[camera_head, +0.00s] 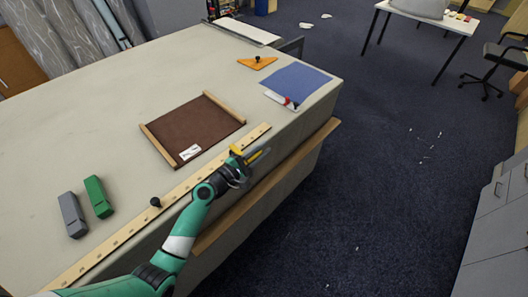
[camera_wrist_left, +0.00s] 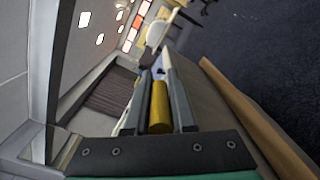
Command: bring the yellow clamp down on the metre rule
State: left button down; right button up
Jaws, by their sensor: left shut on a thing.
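The metre rule (camera_head: 122,236) is a long pale wooden strip with dark marks, lying along the table's near edge. A black knob (camera_head: 155,202) stands on it. My left gripper (camera_head: 246,159) is at the rule's right part, by the table edge. It is shut on the yellow clamp (camera_head: 236,151), which shows as a yellow cylinder between the fingers in the left wrist view (camera_wrist_left: 159,106). The clamp overlaps the rule's edge in the head view; whether it touches the rule I cannot tell. The gripper hides part of the clamp. My right gripper is not in view.
A brown board (camera_head: 190,128) with wooden end bars lies behind the rule. Green (camera_head: 98,197) and grey (camera_head: 73,215) blocks stand at left. An orange triangle (camera_head: 257,63) and blue sheet (camera_head: 297,83) lie farther back. A wooden rail (camera_head: 285,170) runs along the table's side.

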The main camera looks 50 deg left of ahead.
pick_arm(q)
jog(key=shift+s+a+r, duration=0.1)
jog(key=shift+a+r, duration=0.2)
jog(key=shift+a, duration=0.25)
dwell(0.4)
jog(key=c, duration=1.2)
grip_release()
jog(key=o, duration=0.4)
jog(key=shift+s+a+y, duration=0.1)
jog(key=shift+a+y, duration=0.3)
jog(key=shift+o, duration=0.2)
jog(key=shift+d, duration=0.1)
jog(key=shift+s, duration=0.1)
jog(key=s+d+p, duration=0.1)
jog(key=s, duration=1.2)
jog(key=shift+d, duration=0.3)
